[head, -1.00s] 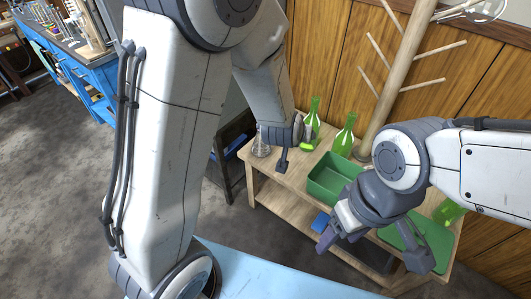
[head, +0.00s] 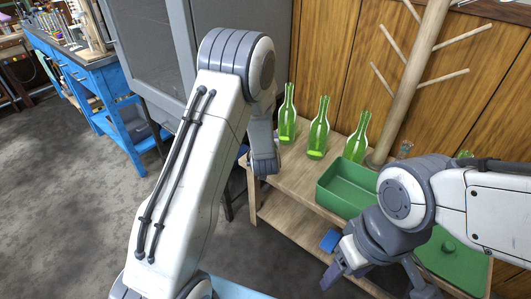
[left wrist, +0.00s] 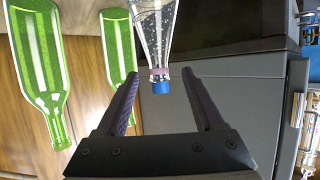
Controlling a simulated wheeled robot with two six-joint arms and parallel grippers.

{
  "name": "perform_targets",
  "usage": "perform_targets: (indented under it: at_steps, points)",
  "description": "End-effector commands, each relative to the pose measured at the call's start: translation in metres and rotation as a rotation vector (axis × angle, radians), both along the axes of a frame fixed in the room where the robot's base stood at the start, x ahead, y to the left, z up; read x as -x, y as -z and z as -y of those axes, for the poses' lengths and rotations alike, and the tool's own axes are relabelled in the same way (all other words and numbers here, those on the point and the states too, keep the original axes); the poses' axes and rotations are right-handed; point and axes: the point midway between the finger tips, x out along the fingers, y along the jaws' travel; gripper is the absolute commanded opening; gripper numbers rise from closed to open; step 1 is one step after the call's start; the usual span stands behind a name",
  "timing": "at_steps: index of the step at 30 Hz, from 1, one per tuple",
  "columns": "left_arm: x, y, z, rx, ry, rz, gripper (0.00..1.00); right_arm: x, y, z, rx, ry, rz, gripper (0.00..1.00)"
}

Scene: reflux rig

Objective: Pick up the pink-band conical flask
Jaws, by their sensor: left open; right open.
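The pink-band conical flask (left wrist: 158,35) shows in the left wrist view, upside down in that picture, with clear glass, a pink band at the neck and a blue stopper. My left gripper (left wrist: 160,80) is open, its fingertips on either side of the stopper end with gaps on both sides. In the head view my left arm hides the flask and the left fingers; only the grey wrist shows over the wooden table's left end. My right gripper (head: 372,283) is open and empty at the lower right, in front of the table.
Three green bottles (head: 319,130) stand along the back of the wooden table (head: 300,178). A green bin (head: 340,190) sits to their right, near a wooden peg rack (head: 410,85). A grey cabinet (head: 222,30) stands behind my left arm.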

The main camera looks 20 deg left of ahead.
Motion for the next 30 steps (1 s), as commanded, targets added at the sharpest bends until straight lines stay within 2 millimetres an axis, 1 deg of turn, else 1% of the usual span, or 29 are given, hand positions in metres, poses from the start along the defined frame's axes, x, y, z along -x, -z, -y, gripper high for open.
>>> perform_targets:
  at_steps: [1,4,6,9,17,18,20,21,22,23,30]
  points:
    - [-0.006,0.009,-0.002,0.0,-0.001,0.001,0.69,0.0,0.007,0.0,0.0,0.0,0.0,0.66]
    - [-0.018,0.021,-0.005,0.001,0.0,0.0,0.69,0.0,0.015,0.0,0.0,0.0,0.0,0.66]
    - [-0.027,0.022,-0.008,0.001,0.0,0.001,0.69,0.0,0.017,0.0,0.0,0.0,0.0,0.66]
    - [-0.034,0.024,-0.011,0.0,0.0,0.0,0.69,0.0,0.019,0.0,0.0,0.0,0.0,0.66]
    - [-0.036,0.024,-0.012,0.001,0.001,-0.001,0.69,0.0,0.018,0.0,0.0,0.0,0.0,0.66]
    - [-0.036,0.024,-0.012,0.001,0.001,-0.001,0.54,0.0,0.018,0.0,0.0,0.0,0.0,0.66]
    - [-0.036,0.024,-0.011,0.001,0.001,-0.001,0.31,0.0,0.018,0.0,0.0,0.0,0.0,0.66]
    - [-0.036,0.024,-0.011,0.001,0.001,-0.001,0.16,0.0,0.018,0.0,0.0,0.0,0.0,0.66]
    - [-0.036,0.024,-0.011,0.001,0.001,-0.001,0.04,0.0,0.018,0.0,0.0,0.0,0.0,0.66]
    - [-0.036,0.024,-0.011,0.001,0.001,-0.001,0.0,0.0,0.018,0.0,0.0,0.0,0.0,0.66]
    - [-0.036,0.024,-0.011,0.001,0.001,-0.001,0.0,0.0,0.018,0.0,0.0,0.0,0.0,0.66]
